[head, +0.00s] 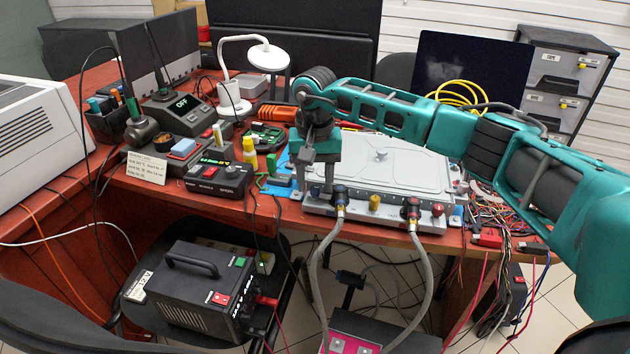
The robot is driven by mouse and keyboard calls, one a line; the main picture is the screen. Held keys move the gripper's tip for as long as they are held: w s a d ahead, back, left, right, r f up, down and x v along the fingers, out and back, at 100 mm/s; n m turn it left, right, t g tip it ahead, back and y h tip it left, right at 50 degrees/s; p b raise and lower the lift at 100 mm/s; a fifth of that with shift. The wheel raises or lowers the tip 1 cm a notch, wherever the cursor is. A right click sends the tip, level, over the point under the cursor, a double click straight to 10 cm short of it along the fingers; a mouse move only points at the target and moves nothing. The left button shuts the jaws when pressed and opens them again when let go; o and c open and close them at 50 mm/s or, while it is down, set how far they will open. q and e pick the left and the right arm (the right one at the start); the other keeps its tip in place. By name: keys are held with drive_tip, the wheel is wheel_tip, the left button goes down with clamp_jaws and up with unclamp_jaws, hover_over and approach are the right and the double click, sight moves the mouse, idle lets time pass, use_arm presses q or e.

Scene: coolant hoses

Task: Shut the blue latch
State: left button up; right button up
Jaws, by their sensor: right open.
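A grey flat unit (385,170) lies on the red table, with a row of fittings along its front edge. At the left of that edge is a dark blue fitting (340,192) with a grey hose (320,262) hanging from it; this appears to be the blue latch. Its lever position is too small to tell. My right gripper (322,188) points down, open, just beside and above the blue fitting. Its fingers hide part of the unit's left front. I cannot tell whether it touches the latch. My left gripper is not in view.
A black control box (220,180) stands to the left. Loose wires (500,215) crowd the right.

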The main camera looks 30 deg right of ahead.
sight(314, 188)
use_arm(q)
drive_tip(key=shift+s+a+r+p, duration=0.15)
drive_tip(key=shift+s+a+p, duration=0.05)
drive_tip(key=shift+p, duration=0.4)
use_arm(e)
wheel_tip(314, 188, up, 12)
drive_tip(key=shift+a+f, duration=0.1)
drive_tip(key=shift+f, duration=0.05)
